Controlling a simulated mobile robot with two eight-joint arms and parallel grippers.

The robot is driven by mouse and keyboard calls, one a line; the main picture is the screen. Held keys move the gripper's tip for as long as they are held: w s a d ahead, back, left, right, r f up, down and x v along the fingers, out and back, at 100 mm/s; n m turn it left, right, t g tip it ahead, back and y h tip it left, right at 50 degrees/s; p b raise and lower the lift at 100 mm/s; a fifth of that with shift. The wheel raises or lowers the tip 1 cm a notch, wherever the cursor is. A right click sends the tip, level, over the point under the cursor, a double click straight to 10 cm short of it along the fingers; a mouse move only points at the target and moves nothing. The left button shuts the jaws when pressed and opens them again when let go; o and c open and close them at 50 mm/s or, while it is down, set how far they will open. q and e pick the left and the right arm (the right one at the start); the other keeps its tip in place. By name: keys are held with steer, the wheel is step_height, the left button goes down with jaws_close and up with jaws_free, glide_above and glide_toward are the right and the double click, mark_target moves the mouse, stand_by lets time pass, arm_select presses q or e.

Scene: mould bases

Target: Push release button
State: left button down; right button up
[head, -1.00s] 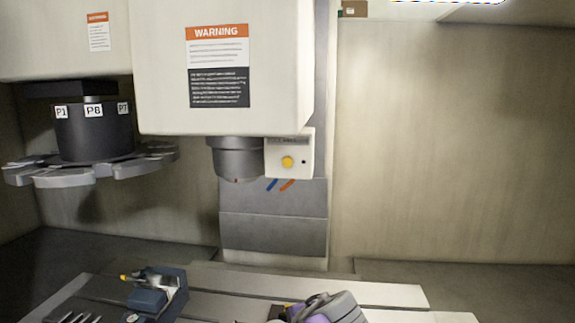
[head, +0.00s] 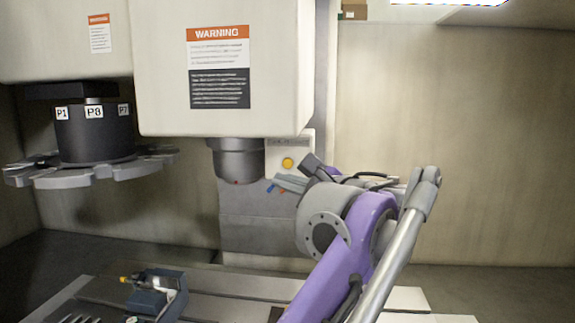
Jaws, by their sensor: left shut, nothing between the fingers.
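The release button is a round yellow button (head: 288,162) on a small white panel (head: 277,148), beside the dark spindle nose (head: 238,160) under the machine's white head. My left gripper (head: 285,181) is just below and to the right of the button, in front of the panel's lower edge. It is shut and empty, with its fingers pointing left. Whether it touches the panel cannot be told; the button's face is in view. My purple and grey arm hides part of the column behind it. My right gripper is not in view.
The white machine head (head: 165,65) with a warning label hangs above. A tool carousel (head: 93,140) is at the left. A blue vise (head: 155,292) stands on the slotted table below. The right-hand wall area is clear.

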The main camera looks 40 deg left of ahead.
mark_target(288, 163)
arm_select(q)
steer(key=shift+w+a+p, duration=0.35)
steer(key=shift+w+a, duration=0.35)
steer(key=shift+w, duration=0.6)
steer(key=shift+w+a+p, duration=0.3)
steer(key=shift+w+a, duration=0.4)
steer(key=shift+w, duration=0.6)
steer(key=shift+w+a+p, duration=0.35)
steer(key=shift+w+a, duration=0.35)
steer(key=shift+w, duration=0.6)
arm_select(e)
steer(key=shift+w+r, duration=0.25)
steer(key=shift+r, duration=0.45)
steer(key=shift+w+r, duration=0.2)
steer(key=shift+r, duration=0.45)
arm_select(q)
steer(key=shift+s, duration=0.1)
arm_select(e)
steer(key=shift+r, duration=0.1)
arm_select(q)
steer(key=shift+w+a, duration=0.15)
steer(key=shift+w, duration=0.1)
steer(key=shift+w+p, duration=0.25)
steer(key=shift+p, duration=0.05)
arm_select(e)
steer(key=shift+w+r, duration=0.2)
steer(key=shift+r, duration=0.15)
